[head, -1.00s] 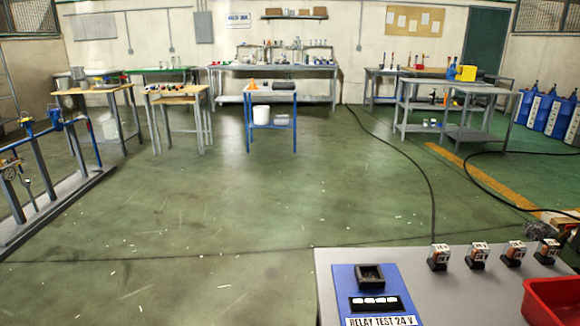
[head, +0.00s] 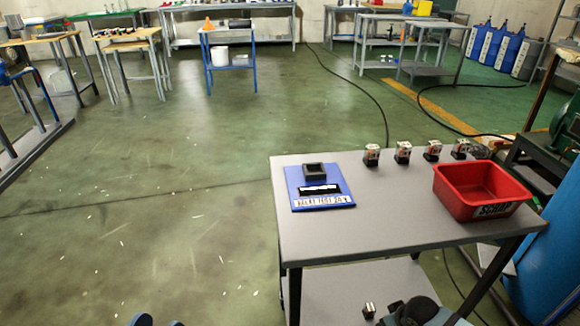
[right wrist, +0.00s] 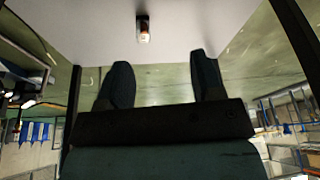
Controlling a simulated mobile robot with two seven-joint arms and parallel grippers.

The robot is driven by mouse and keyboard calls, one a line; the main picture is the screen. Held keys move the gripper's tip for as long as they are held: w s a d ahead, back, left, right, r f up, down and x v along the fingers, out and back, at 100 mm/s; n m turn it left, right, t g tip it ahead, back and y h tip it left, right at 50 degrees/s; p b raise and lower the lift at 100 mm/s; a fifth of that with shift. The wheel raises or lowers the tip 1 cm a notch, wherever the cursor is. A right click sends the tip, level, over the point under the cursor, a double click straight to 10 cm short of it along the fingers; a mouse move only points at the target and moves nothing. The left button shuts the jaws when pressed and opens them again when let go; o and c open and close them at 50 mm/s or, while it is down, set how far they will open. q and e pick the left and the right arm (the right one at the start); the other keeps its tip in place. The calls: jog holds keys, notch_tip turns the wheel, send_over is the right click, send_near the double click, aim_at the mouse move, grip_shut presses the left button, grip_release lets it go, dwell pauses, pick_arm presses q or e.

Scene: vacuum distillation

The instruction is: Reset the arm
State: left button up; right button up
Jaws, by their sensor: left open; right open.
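My left gripper (head: 157,321) shows only as dark fingertips at the bottom edge of the head view, open, over bare floor. My right gripper (head: 400,311) is partly in view at the bottom, beside the grey bench's lower shelf (head: 340,285). In the right wrist view its two dark fingers (right wrist: 163,72) are spread apart with nothing between them. A small relay (head: 369,310) is on the lower shelf, just left of the right gripper. The relay also shows in the right wrist view (right wrist: 143,30), beyond the fingertips and apart from them.
The grey bench top (head: 375,222) carries a blue relay test board (head: 320,200) with a black socket, a row of several relays (head: 403,152) and a red bin (head: 480,190). A blue cylinder (head: 550,265) stands at the right. Open floor lies left of the bench.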

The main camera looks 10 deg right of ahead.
jog(key=s+a+r+n+t+y, duration=0.1)
jog(key=s+a+r+t+y, duration=0.3)
jog(key=a+r, duration=0.6)
jog(key=a+r+t+y, duration=0.1)
jog(key=a+r+t, duration=0.55)
jog(key=r, duration=0.75)
jog(key=s+a+r+n+t+y, duration=0.1)
jog(key=s+a+r+t+y, duration=0.25)
jog(key=a+r, duration=0.7)
pick_arm(q)
jog(key=s+a+r+g+y+p, duration=0.4)
jog(key=a+r+g+y+p, duration=0.1)
jog(key=p, duration=3.1)
jog(key=a+g, duration=0.1)
jog(key=a, duration=0.1)
jog(key=shift+a+r+g+y+p, duration=0.3)
jog(key=shift+r+g+y+p, duration=0.05)
jog(key=shift+g+y, duration=0.05)
pick_arm(e)
jog(key=s+d+r+g+h, duration=0.3)
jog(key=d+r+g+h, duration=0.3)
jog(key=d, duration=0.3)
jog(key=shift+d+r+g, duration=0.3)
jog(key=shift+r+g, duration=0.1)
jog(key=shift+r, duration=0.15)
